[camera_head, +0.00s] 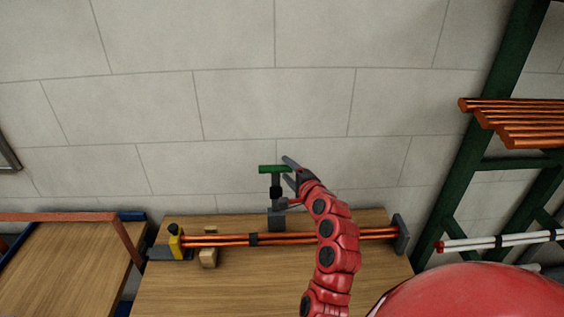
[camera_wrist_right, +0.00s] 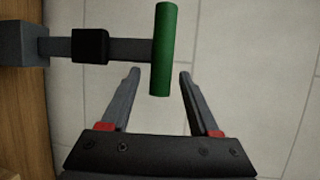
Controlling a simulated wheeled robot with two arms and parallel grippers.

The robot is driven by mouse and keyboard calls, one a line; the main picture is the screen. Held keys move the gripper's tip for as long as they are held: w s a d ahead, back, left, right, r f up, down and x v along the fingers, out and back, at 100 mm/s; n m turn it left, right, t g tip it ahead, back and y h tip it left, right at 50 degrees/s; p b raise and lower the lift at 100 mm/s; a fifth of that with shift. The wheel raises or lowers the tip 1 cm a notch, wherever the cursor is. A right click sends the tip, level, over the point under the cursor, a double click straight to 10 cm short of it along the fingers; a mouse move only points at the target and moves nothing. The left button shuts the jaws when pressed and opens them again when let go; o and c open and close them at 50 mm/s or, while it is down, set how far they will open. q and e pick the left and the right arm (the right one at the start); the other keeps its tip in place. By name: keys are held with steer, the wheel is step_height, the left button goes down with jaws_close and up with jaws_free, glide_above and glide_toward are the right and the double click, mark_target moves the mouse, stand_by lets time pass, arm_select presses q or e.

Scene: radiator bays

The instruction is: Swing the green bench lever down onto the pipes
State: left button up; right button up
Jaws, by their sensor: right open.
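The green lever handle (camera_head: 273,169) is a short crossbar on top of a dark upright arm (camera_head: 277,192). The arm rises from a grey block (camera_head: 277,221) at the bench's back, behind the copper pipes (camera_head: 285,238). The lever stands upright, clear of the pipes. My right gripper (camera_head: 289,168) is at the right end of the green bar. In the right wrist view the open fingers (camera_wrist_right: 158,75) point toward the green bar (camera_wrist_right: 164,50), whose lower end lies between the fingertips. I cannot tell whether they touch. My left gripper is not in view.
The pipes lie across the wooden bench (camera_head: 200,293) between a yellow clamp (camera_head: 176,242) and a grey end plate (camera_head: 401,234). A small wooden block (camera_head: 208,258) is near the left. A green rack (camera_head: 470,160) with copper pipes (camera_head: 520,122) stands right. The wall is close behind.

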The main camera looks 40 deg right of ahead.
steer(key=shift+p+x, duration=0.45)
steer(key=shift+x, duration=1.75)
jaws_close()
